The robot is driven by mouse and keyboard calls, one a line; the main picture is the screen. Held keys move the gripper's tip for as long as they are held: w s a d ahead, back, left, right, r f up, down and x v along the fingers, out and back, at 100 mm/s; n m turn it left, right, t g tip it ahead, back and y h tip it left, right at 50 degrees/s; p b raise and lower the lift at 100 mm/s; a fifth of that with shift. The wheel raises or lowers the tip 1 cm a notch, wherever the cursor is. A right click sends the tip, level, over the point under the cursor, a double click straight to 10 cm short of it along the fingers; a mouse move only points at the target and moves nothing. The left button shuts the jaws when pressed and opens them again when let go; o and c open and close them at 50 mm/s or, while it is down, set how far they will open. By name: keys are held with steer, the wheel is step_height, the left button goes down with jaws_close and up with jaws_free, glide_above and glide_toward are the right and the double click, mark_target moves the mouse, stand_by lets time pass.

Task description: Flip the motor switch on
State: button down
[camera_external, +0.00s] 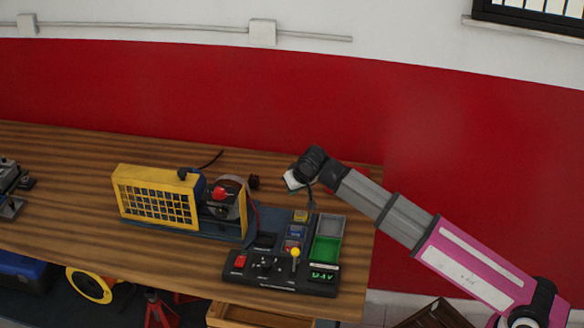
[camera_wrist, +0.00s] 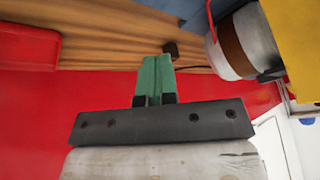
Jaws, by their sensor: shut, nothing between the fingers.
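The engine trainer's black control panel (camera_external: 282,285) is at the front right of the wooden table. It carries a red switch (camera_external: 240,261), black controls (camera_external: 265,264), a yellow-knobbed lever (camera_external: 295,253) and a green display (camera_external: 323,277). I cannot tell which control is the motor switch or how it is set. The motor unit (camera_external: 222,197) stands behind the panel, beside a yellow grille guard (camera_external: 156,197). My gripper (camera_wrist: 157,70) has green fingers shut together and empty. In the external view, my wrist is above the table, behind and above the panel; the fingertips are unclear.
Coloured blocks (camera_external: 297,231) and a green tray (camera_external: 326,249) sit at the panel's right. The left table surface (camera_external: 70,190) is largely clear. The red wall is behind.

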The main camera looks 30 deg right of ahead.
steer(key=s+a+r+n+g+y, duration=0.1)
steer(key=s+a+r+n, duration=0.15)
steer(key=a, duration=0.45)
steer(key=s+a+r+n+g, duration=0.1)
steer(key=s+a+n, duration=0.2)
steer(key=a, duration=0.4)
step_height(320, 180, up, 3)
steer(key=n+g, duration=0.2)
steer(key=n, duration=0.2)
glide_above(238, 264)
steer(key=s+d, duration=0.2)
steer(key=d, duration=0.2)
steer(key=shift+w+a+y, duration=0.15)
steer(key=shift+a+y, duration=0.1)
steer(key=shift+y, duration=0.15)
steer(key=x, duration=1.2)
steer(key=shift+s+d+f, duration=0.15)
steer(key=shift+s+d, duration=0.05)
steer(key=shift+s, duration=0.05)
steer(key=shift+x, duration=0.85)
steer(key=shift+s+f, duration=0.1)
steer(key=shift+s, duration=0.05)
